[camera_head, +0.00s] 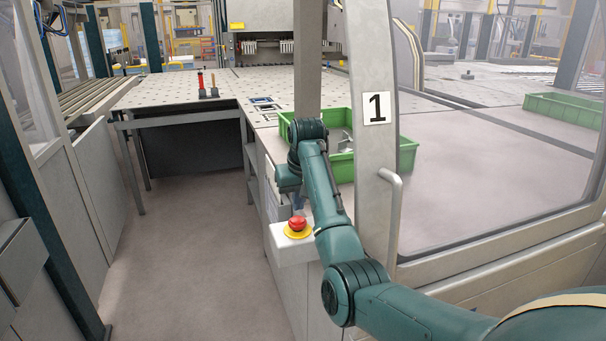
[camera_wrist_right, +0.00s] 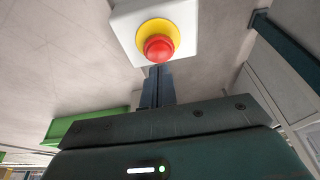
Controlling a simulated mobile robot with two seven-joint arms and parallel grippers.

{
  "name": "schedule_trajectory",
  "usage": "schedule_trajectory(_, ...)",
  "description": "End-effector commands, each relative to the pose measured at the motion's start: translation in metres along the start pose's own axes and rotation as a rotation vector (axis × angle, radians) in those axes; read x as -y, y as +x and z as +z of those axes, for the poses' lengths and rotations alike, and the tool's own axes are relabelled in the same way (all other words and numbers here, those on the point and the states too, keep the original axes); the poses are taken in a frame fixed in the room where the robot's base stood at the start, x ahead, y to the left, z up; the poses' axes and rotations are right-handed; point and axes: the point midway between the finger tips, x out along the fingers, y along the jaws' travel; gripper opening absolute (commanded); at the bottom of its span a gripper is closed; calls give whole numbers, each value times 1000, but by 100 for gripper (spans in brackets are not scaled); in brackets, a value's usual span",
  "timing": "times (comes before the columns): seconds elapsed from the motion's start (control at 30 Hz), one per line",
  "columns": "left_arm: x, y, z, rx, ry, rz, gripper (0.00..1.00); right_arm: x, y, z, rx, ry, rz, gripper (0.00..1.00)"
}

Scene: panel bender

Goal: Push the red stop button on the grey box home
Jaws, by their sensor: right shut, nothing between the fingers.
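The red stop button (camera_head: 298,223) sits on a yellow disc on top of the grey box (camera_head: 292,252), just left of my right arm. In the right wrist view the red button (camera_wrist_right: 159,49) and its yellow ring show on the pale box (camera_wrist_right: 187,18). My right gripper (camera_head: 297,207) points down above the button in the head view, partly hidden by my wrist. Its dark fingers (camera_wrist_right: 156,74) are shut and empty, with their tips right by the button's edge; I cannot tell if they touch it. My left gripper is in neither view.
A grey door post with a "1" sign (camera_head: 376,107) and a handle (camera_head: 393,205) stands close to my right arm. A green crate (camera_head: 343,165) lies behind the arm on the table. The floor (camera_head: 190,250) to the left is clear.

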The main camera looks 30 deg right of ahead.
Motion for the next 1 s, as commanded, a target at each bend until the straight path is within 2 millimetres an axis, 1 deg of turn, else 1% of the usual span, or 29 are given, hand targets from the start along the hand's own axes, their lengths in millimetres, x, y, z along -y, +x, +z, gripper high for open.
schedule_trajectory(0.03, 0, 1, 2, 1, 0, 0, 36, -1, -15, -6, -11, 1, 1, 0)
schedule_trajectory(0.07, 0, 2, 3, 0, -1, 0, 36, -1, -21, -5, -12, 1, 1, 0)
schedule_trajectory(0.2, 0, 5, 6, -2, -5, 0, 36, -1, -58, -6, -15, 1, 1, 0)
schedule_trajectory(0.3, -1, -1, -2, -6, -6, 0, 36, 2, -75, -8, -19, 1, -7, 0)
schedule_trajectory(0.43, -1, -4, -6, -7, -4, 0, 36, 2, -87, -6, -13, 0, -7, 0)
schedule_trajectory(0.63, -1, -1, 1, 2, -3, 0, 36, 0, -104, -7, -18, 2, -2, 0)
schedule_trajectory(0.8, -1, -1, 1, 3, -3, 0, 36, -1, -109, -6, -14, 1, 0, 0)
schedule_trajectory(1.0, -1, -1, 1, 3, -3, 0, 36, -1, -110, -6, -13, 1, 1, 0)
